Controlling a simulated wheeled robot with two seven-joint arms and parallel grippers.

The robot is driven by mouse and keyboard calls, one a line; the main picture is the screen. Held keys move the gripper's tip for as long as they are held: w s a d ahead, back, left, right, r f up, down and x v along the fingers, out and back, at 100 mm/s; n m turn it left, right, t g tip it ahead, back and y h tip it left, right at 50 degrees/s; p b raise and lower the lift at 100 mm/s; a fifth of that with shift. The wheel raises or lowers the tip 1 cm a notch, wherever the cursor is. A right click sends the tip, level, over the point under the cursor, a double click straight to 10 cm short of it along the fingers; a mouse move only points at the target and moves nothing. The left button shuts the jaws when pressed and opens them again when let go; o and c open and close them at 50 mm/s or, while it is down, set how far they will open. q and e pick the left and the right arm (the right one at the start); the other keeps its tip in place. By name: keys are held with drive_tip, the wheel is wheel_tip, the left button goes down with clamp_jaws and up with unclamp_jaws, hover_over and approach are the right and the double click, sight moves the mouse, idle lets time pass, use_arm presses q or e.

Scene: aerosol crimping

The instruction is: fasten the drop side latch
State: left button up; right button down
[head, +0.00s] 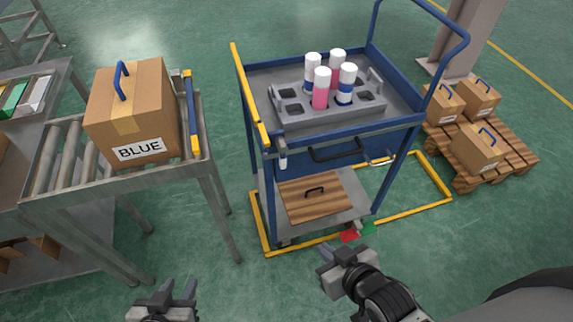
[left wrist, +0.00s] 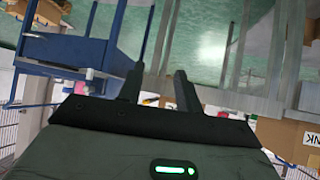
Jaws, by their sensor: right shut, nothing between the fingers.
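The blue cart (head: 345,132) stands in the middle of the head view. A black handle (head: 335,151) is on its front side. A small silver lever (head: 380,161), which looks like a latch, is at the right of that side; I cannot tell whether it is fastened. My left gripper (head: 180,288) is open and empty at the bottom, left of and apart from the cart. Its two separated fingers also show in the left wrist view (left wrist: 157,86). My right gripper (head: 328,254) is shut and empty, in front of and below the cart's front side.
A grey holder (head: 325,112) with several white-capped cans is on the cart's top. A roller conveyor (head: 60,150) with a carton marked BLUE (head: 140,105) stands at left. A pallet (head: 510,160) with cartons is at right. Yellow tape (head: 430,203) surrounds the cart.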

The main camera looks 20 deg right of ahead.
use_arm(q)
drive_tip(key=shift+w, duration=0.1)
use_arm(e)
drive_tip(key=shift+s+f, duration=0.1)
